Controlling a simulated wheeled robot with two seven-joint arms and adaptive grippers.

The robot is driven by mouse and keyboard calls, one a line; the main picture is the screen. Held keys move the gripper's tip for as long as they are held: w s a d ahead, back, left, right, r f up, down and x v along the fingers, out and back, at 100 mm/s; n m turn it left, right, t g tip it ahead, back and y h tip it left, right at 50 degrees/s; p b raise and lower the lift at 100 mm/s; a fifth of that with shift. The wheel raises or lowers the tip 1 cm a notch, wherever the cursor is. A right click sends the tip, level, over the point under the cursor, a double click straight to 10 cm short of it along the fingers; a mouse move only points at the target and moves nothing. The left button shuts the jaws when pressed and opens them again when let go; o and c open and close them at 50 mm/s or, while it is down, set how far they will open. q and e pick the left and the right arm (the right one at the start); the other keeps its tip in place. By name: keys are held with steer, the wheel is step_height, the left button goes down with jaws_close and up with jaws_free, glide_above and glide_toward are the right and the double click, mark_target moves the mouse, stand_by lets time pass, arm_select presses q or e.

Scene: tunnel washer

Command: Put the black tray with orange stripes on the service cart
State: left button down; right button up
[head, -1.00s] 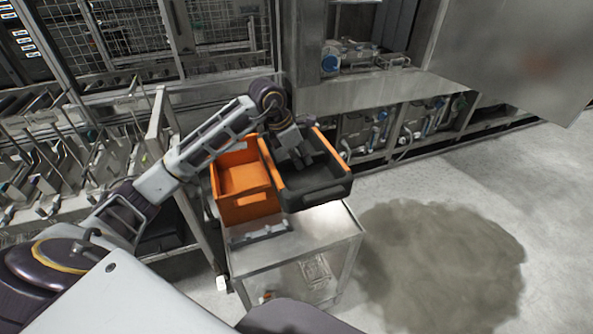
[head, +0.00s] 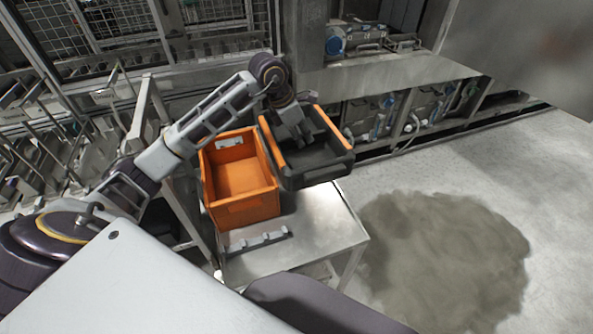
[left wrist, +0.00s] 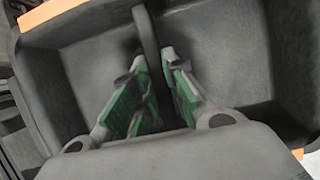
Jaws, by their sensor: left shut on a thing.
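The black tray with orange stripes (head: 318,170) is beside the orange crate, over the back right part of the service cart (head: 318,222). Whether its underside touches the cart top cannot be seen. My left gripper (head: 296,138) reaches down into the tray. In the left wrist view, its green-padded fingers (left wrist: 155,95) are shut on the dark upright divider (left wrist: 148,40) in the middle of the tray (left wrist: 215,45). My right gripper is not in view.
An orange crate (head: 240,180) stands on the cart's left side, close against the tray. A small grey rack (head: 262,241) lies in front of it. The cart's front right top is bare. Machinery stands behind; a dark stain (head: 445,250) marks the open floor at right.

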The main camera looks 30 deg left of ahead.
mark_target(302, 150)
arm_select(q)
steer(key=shift+w+a, duration=0.2)
steer(key=shift+w, duration=0.2)
steer(key=shift+r, duration=0.1)
steer(key=shift+f, duration=0.6)
step_height(302, 150, down, 5)
steer(key=shift+f, duration=0.2)
step_height(302, 150, down, 7)
steer(key=shift+f+p, duration=0.2)
steer(key=shift+p, duration=0.35)
steer(key=shift+f, duration=2.1)
steer(key=c, duration=1.5)
jaws_free()
steer(key=shift+c, duration=0.2)
steer(key=shift+o, duration=0.5)
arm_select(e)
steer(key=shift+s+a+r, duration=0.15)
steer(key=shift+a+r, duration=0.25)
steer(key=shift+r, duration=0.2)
